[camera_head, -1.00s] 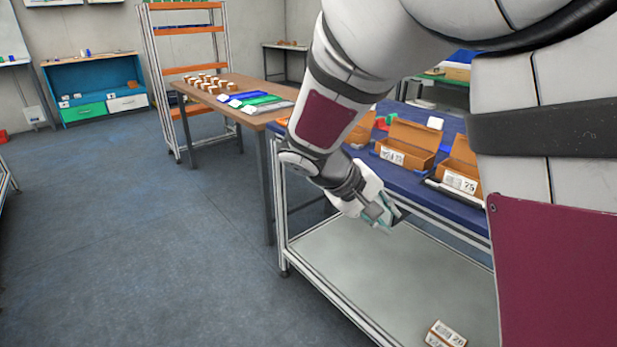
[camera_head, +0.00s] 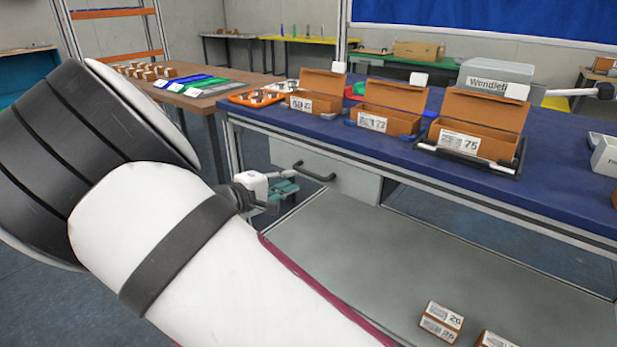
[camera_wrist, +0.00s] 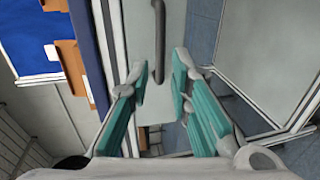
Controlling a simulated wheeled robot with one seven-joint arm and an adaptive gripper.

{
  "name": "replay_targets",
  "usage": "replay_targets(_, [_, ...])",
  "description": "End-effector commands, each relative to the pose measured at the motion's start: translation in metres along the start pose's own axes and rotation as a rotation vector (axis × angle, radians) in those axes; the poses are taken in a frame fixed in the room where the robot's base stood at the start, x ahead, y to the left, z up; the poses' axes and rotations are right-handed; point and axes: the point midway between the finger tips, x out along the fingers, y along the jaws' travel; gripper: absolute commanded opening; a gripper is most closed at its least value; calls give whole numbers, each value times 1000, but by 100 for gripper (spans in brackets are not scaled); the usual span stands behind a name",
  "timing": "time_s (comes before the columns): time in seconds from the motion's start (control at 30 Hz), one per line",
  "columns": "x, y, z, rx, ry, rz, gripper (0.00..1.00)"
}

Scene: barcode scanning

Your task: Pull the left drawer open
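The grey drawer (camera_head: 352,184) is under the left part of the blue-topped workbench, with a dark bar handle (camera_head: 316,174) on its front. It looks shut. My gripper (camera_head: 292,187) is in front of the drawer, a little left of and below the handle in the head view. In the wrist view, my gripper's teal fingers (camera_wrist: 161,68) are spread apart and empty. The handle (camera_wrist: 158,38) lies ahead, in the gap between the fingertips, and the drawer front (camera_wrist: 176,25) is behind it. I cannot tell whether a finger touches the handle.
Open brown boxes with number labels (camera_head: 384,121) stand along the bench's front edge (camera_head: 450,186). A grey lower shelf (camera_head: 390,255) under the bench holds small labelled boxes (camera_head: 441,322). A wooden table (camera_head: 210,93) stands behind to the left.

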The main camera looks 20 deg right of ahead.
Motion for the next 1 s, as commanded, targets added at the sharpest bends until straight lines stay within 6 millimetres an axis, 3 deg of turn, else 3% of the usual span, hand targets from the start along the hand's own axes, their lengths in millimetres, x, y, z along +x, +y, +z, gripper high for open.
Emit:
replay_targets(0.2, [45,-2,1,1,-4,-1,19])
replay_targets(0.43, [79,-2,1,0,-3,-1,19])
replay_targets(0.6, [91,-1,1,0,-2,-1,19])
replay_targets(0.9, [92,0,0,0,-1,-2,19])
replay_targets(0.93, [92,0,0,0,-1,-2,17])
replay_targets(1.0, [92,0,0,0,-1,-2,1])
